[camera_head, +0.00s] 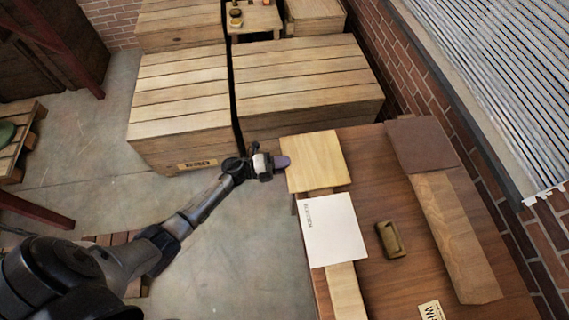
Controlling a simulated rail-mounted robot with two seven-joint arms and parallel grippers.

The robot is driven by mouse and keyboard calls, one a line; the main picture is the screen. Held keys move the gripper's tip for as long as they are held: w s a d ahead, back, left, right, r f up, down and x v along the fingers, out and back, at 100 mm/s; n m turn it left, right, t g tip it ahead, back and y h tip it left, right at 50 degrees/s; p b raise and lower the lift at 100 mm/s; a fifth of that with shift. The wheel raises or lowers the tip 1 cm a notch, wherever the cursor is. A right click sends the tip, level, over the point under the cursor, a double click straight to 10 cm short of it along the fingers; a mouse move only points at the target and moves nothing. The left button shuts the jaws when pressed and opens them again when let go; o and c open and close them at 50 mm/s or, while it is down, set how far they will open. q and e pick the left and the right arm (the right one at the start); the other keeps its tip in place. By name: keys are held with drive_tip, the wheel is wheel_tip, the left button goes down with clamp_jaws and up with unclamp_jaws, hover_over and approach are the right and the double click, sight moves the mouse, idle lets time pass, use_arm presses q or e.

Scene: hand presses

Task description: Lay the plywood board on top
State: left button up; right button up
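The plywood board (318,160), a pale square sheet, is at the table's far left corner, with its left edge at or past the table's edge. My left gripper (281,162) comes in from the left, and its purple-grey fingertip overlaps the board's left edge. Only one finger shows clearly, so I cannot tell whether it is shut on the board. A white sheet with printed lettering (335,232) lies just in front of the board, over a light wooden piece (346,294). What lies under the board is mostly hidden. My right gripper is not in view.
The brown table (385,285) also holds a dark olive block (391,240), a dark brown sheet (422,144), a long wooden plank (454,236) and a lettered card (431,311). Wooden crates (300,80) stand behind. A brick wall and window bound the right; floor is open left.

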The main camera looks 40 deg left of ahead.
use_arm(q)
drive_tip(key=shift+w+d, duration=0.15)
drive_tip(key=shift+d, duration=0.05)
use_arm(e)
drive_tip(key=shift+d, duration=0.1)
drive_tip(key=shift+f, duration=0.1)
use_arm(q)
clamp_jaws()
idle(0.4)
wheel_tip(320, 180, up, 3)
drive_tip(key=p, duration=0.3)
drive_tip(key=shift+r, duration=0.15)
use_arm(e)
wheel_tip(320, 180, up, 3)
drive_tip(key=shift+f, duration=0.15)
